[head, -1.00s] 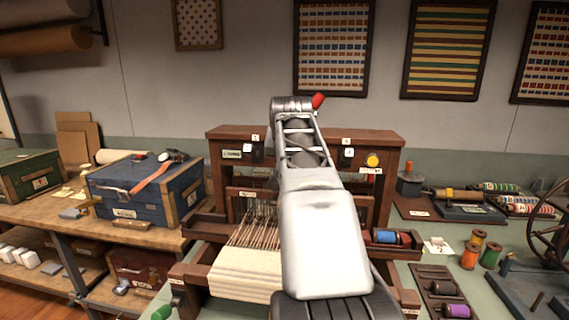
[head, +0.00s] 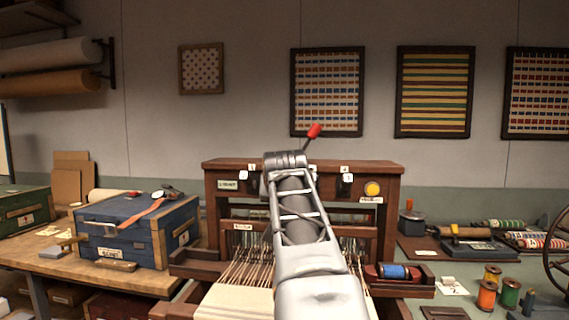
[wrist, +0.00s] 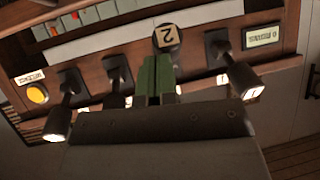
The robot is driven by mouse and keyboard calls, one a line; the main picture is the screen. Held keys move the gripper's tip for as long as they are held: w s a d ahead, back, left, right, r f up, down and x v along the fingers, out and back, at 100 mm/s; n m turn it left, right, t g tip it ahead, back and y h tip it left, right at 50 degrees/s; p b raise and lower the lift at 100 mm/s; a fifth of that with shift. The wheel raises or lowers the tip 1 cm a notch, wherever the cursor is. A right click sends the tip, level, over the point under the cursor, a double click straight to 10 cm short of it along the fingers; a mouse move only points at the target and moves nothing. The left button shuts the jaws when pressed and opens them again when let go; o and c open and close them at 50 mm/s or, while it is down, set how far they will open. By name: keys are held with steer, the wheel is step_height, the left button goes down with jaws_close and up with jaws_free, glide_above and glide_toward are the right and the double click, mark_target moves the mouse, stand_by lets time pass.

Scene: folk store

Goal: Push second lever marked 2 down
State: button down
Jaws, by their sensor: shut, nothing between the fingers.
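In the wrist view, which is upside down, a dark round knob marked 2 (wrist: 166,37) is at the top centre, on the wooden loom panel. The second lever's knob lies toward the opposite side from the other knobs, so it appears tilted down. My gripper (wrist: 158,58) has green fingers shut together, empty, with their tips right at this knob's edge. I cannot tell if they touch. In the head view, my arm hides the gripper and the second lever against the loom (head: 225,166).
Other levers flank it in the wrist view: one at the right (wrist: 243,79) and two at the left (wrist: 116,75). A yellow button (wrist: 37,94) is on the panel. A red knob (head: 314,130) rises above the loom. A blue box (head: 130,235) stands left.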

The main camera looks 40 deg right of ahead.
steer(key=d+p+v, duration=0.1)
steer(key=p+v, duration=0.2)
steer(key=v, duration=1)
steer(key=shift+s+r, duration=0.5)
steer(key=shift+d+r, duration=0.1)
steer(key=shift+d, duration=0.05)
